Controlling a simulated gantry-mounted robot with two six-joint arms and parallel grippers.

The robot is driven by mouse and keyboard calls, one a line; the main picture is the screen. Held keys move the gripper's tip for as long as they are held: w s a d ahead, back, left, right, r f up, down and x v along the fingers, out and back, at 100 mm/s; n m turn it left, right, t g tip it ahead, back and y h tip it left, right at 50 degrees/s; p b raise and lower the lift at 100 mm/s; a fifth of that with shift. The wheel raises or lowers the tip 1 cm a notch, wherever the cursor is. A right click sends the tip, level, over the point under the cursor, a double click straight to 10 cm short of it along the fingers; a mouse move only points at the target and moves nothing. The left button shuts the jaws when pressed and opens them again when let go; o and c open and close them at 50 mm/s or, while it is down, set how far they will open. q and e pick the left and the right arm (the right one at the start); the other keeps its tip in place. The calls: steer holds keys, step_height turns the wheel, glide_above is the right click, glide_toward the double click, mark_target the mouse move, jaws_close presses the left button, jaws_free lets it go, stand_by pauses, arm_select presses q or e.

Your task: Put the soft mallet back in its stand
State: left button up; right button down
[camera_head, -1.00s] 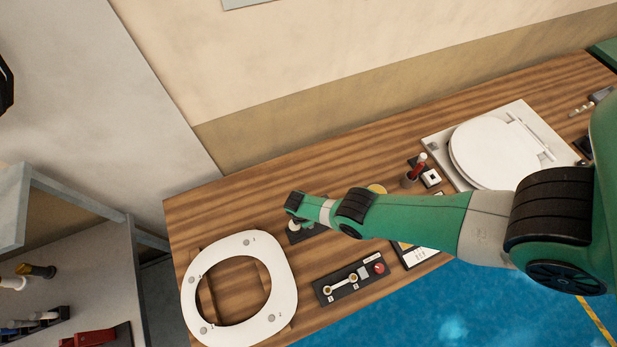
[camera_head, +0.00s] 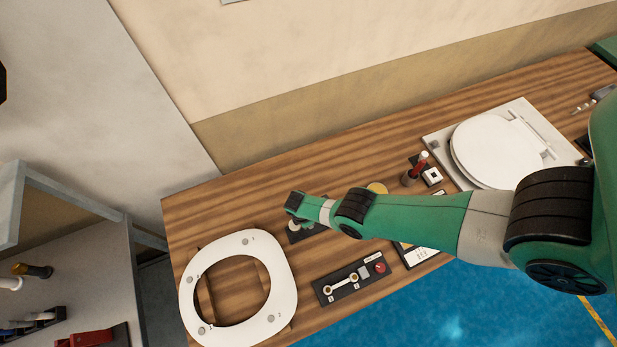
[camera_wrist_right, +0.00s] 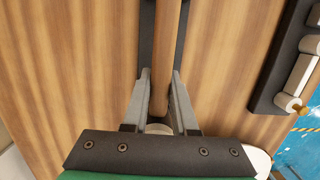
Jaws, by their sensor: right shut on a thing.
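In the right wrist view, my right gripper (camera_wrist_right: 161,88) is shut on the wooden handle (camera_wrist_right: 168,40) of the mallet. The handle runs lengthwise over a dark strip (camera_wrist_right: 147,42), which looks like its stand on the wood table; whether it rests on it, I cannot tell. A pale rounded piece (camera_wrist_right: 158,128) shows between the finger bases. In the head view my right gripper (camera_head: 291,208) is mostly hidden by its own wrist, above a dark plate (camera_head: 312,232) with a pale part at its left. The mallet is mostly hidden there. My left gripper is not in view.
A white toilet seat (camera_head: 276,262) lies at the table's left end. A dark tray (camera_head: 330,296) with a wrench-like tool and a red knob is at the front edge. The back left table is clear.

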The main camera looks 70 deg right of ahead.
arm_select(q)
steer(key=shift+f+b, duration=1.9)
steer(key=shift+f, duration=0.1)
arm_select(e)
steer(key=shift+f, duration=2)
steer(key=c, duration=0.6)
jaws_free()
